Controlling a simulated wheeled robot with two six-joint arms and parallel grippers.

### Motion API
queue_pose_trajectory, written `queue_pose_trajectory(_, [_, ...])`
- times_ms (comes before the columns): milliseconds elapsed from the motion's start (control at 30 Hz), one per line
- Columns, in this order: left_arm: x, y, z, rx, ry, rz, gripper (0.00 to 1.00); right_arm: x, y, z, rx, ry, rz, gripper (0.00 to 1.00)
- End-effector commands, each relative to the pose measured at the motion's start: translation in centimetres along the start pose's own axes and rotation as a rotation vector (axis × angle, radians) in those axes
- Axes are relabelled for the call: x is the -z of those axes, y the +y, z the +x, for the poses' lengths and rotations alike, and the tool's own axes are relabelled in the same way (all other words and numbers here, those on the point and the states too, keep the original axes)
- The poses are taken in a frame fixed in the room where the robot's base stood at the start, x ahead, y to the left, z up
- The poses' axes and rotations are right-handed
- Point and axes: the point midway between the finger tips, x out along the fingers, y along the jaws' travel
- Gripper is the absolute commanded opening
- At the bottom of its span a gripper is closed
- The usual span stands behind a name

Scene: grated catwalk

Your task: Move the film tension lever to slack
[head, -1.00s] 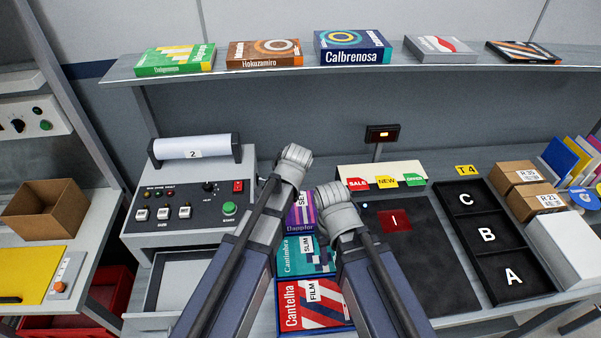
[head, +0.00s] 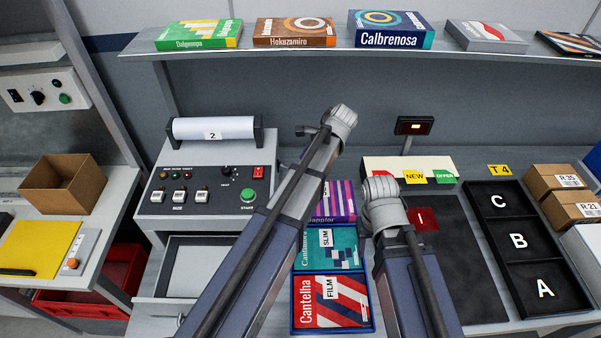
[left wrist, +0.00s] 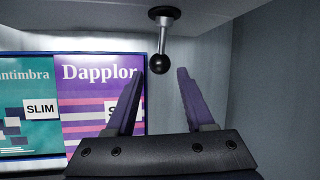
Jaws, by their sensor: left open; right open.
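The lever (left wrist: 161,35) has a short metal stem and a black ball knob, and comes out of a black round mount on a pale grey surface in the left wrist view. My left gripper (left wrist: 162,75) is open there, with its two fingertips on either side of the knob and a gap on each side. The stem points toward the gripper. In the head view the lever is hidden, and my left arm crosses in front of the machine's right side. My right gripper (head: 381,195) is at the end of the right arm, above the table; its fingers are not clear.
The grey machine (head: 200,200) with a white roll (head: 213,128) stands left of the arms. The lettered black tray (head: 518,213) is at right. The shelf (head: 290,53) spans the back.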

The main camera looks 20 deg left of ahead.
Motion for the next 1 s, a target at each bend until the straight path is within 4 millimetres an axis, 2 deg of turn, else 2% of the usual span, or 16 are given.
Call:
queue_pose_trajectory(33, [0.2,0.1,1.4,0.0,0.0,-0.002,0.54,0.1,-0.1,1.4,0.0,0.0,0.0,0.5])
queue_pose_trajectory(100, [0.2,0.2,2.4,0.0,0.0,-0.002,0.54,0.1,-0.2,2.2,0.0,0.0,0.0,0.5])
queue_pose_trajectory(300, [0.1,0.1,4.4,-0.001,0.0,-0.001,0.54,0.2,-0.4,4.0,0.0,0.0,0.0,0.5])
queue_pose_trajectory(633, [0.0,0.0,4.6,-0.001,0.0,-0.001,0.54,0.2,-0.4,4.1,0.0,0.0,0.0,0.5])
queue_pose_trajectory(1000, [0.0,0.0,4.6,0.0,0.0,-0.001,0.13,0.2,-0.4,4.1,0.0,0.0,0.0,0.5])
